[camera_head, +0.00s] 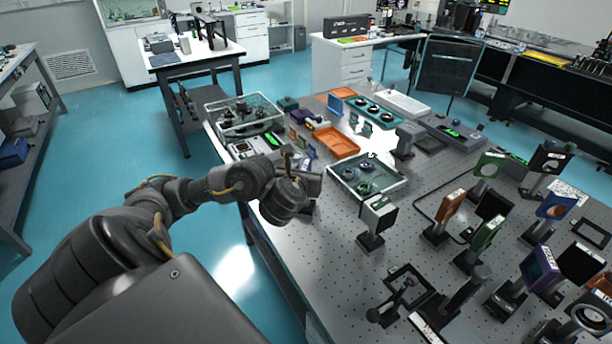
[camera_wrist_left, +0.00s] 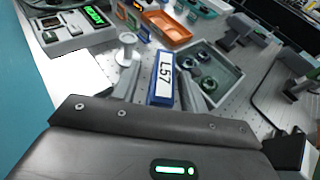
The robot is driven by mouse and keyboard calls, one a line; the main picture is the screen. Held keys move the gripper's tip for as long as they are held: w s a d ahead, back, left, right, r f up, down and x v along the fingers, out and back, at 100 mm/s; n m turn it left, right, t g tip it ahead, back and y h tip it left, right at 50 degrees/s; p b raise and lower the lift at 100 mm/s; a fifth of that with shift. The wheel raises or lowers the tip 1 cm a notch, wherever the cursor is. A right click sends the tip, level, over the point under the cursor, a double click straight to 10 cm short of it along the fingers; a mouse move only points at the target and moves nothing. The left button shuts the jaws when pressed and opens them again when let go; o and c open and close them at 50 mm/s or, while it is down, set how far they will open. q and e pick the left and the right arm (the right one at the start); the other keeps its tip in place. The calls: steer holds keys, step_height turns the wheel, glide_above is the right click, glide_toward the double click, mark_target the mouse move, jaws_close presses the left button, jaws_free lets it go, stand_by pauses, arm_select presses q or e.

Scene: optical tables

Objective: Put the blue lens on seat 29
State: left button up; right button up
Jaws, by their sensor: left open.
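In the left wrist view a blue block with a white label reading L57 (camera_wrist_left: 163,78) stands between the two fingers of my left gripper (camera_wrist_left: 160,86). The fingers are open, one on each side of it, and I cannot tell whether either touches it. In the head view my left gripper (camera_head: 304,178) is over the table's left edge, its fingers mostly hidden by the wrist. A blue-framed holder (camera_head: 556,206) stands at the right of the table. I cannot read a number 29 on any seat. My right gripper is out of view.
Upright optics, including an orange holder (camera_head: 450,208) and a purple holder (camera_head: 539,268), crowd the right of the perforated table (camera_head: 345,285). A grey-green tray with round parts (camera_head: 397,184) and an orange tray (camera_head: 337,142) lie beyond the gripper. A pale post (camera_wrist_left: 127,48) stands near the left finger.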

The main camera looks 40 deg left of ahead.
arm_select(q)
jaws_close()
stand_by(1.4)
